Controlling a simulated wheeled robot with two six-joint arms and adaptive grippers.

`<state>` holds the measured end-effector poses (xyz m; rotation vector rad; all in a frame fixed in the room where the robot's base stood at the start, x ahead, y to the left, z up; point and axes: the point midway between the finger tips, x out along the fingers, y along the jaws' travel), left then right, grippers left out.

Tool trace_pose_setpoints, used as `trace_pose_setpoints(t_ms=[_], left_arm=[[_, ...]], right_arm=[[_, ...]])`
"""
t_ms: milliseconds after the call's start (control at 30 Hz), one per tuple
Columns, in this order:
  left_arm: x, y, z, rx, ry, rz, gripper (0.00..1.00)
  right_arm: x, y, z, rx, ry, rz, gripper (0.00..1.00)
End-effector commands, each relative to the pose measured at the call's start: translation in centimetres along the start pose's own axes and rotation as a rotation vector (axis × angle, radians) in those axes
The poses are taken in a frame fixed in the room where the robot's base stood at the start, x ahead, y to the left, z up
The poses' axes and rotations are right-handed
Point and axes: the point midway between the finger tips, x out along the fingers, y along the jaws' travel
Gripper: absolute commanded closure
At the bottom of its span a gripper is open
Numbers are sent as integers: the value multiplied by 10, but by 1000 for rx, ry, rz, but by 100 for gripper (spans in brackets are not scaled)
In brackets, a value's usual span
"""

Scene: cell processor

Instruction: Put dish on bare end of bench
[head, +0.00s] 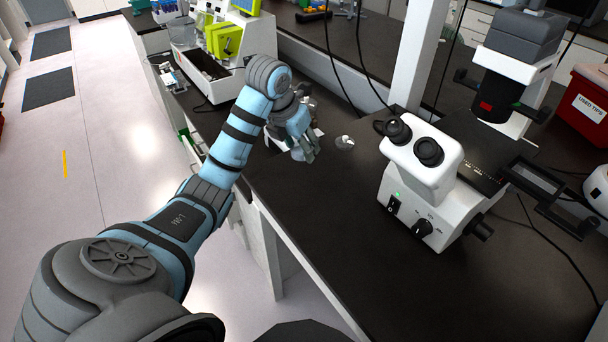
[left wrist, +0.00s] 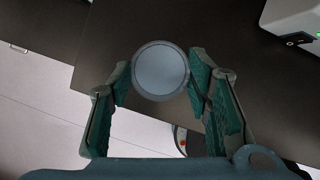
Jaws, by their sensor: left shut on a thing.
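A round, pale grey dish (left wrist: 160,71) sits between the fingertips of my left gripper (left wrist: 161,78) in the left wrist view. The gripper is shut on the dish, one finger at each side of it. The bench top also shows dark behind the dish in the left wrist view (left wrist: 225,35). My right gripper is not in view.
A white microscope (head: 425,165) stands on the bench at the right, its cables trailing behind. A small pale item (head: 345,142) is just right of my gripper. A white and green instrument (head: 225,45) stands farther back. The bench front is clear.

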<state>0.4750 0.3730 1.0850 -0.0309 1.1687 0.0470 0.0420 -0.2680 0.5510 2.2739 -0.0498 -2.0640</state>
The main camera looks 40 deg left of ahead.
Motion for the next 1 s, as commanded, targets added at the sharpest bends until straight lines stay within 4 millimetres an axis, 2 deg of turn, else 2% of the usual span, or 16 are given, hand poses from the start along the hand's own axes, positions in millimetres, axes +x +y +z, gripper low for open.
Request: trace_pose_setpoints(t_ms=[33,100,200,333,500,700,867,900,1000], left_arm=[[39,0,-16,0,0,0,100],[60,0,-25,-1,0,0,100],[78,0,-32,-1,0,1,100],[90,1,-38,-1,0,1,100],[117,1,-49,-2,2,2,100],[113,2,-48,-3,0,2,100],[118,1,-49,-3,0,2,100],[117,1,-49,-3,0,2,49],[116,1,-49,-3,0,1,35]], right_arm=[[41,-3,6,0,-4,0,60],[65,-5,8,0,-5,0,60],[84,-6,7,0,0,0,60],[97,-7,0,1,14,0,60],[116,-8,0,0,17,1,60],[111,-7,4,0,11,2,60],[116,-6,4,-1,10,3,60],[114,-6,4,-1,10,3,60],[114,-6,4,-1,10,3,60]])
